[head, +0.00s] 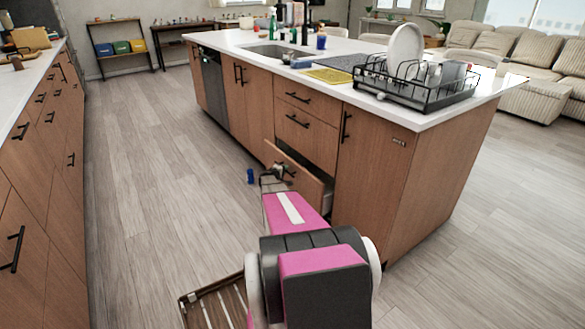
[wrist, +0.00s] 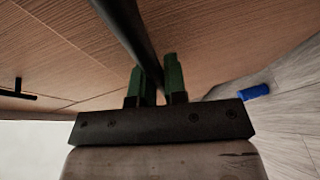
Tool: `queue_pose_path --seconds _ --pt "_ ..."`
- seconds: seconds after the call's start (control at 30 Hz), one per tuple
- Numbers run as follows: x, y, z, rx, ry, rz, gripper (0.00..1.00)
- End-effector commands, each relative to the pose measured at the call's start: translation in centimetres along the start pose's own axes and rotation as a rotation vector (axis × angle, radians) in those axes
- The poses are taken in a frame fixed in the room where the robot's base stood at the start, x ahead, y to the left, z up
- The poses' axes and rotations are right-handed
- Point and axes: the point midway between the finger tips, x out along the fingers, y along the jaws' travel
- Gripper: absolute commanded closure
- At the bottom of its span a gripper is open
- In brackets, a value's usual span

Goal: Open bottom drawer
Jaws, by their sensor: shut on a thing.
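The bottom drawer (head: 308,188) of the wooden island stands partly pulled out, below two closed drawers. Its front juts out from the cabinet, and a strip of its inside shows. My gripper (head: 276,174) is at the drawer's front, partly hidden by my arm in the head view. In the wrist view, the green fingers of my gripper (wrist: 155,78) are closed around the black bar handle (wrist: 128,28), which runs between them across the wooden front (wrist: 215,35).
A small blue object (head: 250,176) lies on the floor just left of the drawer. The island countertop (head: 452,115) holds a dish rack (head: 425,92). A facing row of cabinets (head: 45,150) stands at left, with clear wooden floor (head: 150,170) between.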

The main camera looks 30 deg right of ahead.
Motion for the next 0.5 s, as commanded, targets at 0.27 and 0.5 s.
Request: queue_pose_path --seconds 0.27,0.5 --pt "-7.6 -1.6 -3.0 0.0 0.004 -0.002 1.0" --pt "-13.6 -2.9 -5.5 -0.001 0.004 -0.002 1.0"
